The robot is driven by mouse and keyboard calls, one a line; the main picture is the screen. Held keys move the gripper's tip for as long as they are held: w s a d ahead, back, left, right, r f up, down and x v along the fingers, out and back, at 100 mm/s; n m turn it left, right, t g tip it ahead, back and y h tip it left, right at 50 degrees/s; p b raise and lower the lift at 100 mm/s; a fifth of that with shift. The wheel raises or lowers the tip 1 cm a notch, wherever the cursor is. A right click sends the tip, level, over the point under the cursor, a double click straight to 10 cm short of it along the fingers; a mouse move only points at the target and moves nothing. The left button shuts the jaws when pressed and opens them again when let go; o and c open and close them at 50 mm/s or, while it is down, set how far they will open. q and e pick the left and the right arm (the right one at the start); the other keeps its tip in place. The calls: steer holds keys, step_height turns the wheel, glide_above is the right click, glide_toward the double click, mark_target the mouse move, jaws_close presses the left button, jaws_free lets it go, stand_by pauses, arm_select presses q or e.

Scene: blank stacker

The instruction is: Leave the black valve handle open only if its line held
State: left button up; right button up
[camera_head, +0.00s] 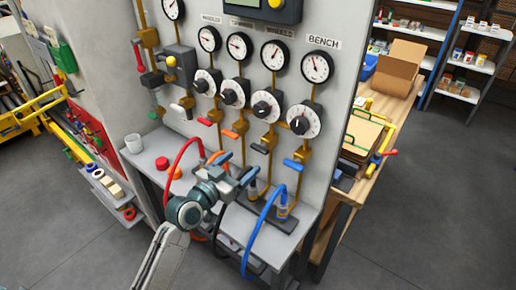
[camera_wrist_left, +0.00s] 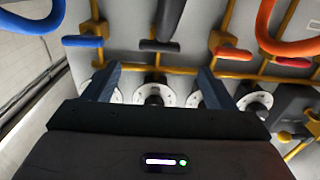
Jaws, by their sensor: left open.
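The black valve handle (camera_head: 260,148) is on the pipe below the third gauge (camera_head: 275,55) of the labelled row, marked WHEELS. It lies crosswise to its pipe and also shows in the left wrist view (camera_wrist_left: 159,45). The gauge's needle is visible but too small to read exactly. My left gripper (camera_head: 238,168) is open and empty in front of the panel, just below the black handle. In the left wrist view its two fingers (camera_wrist_left: 160,72) stand apart, with the black handle between and slightly beyond the tips, apparently untouched. My right gripper is out of view.
Beside the black handle are an orange handle (camera_head: 230,134) and a blue handle (camera_head: 293,165); a red handle (camera_head: 205,121) is further left. Red and blue hoses (camera_head: 262,225) arch near my left arm. Dial knobs (camera_head: 267,106) sit above. A workbench (camera_head: 345,185) stands right.

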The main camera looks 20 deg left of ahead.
mark_target(257, 150)
arm_select(q)
steer(key=p+x, duration=0.2)
steer(key=x, duration=0.6)
steer(key=shift+w+d, duration=0.15)
steer(key=shift+w, duration=0.2)
steer(key=shift+w+d+f, duration=0.15)
steer(key=shift+w, duration=0.2)
steer(key=shift+c, duration=0.5)
steer(key=c, duration=0.9)
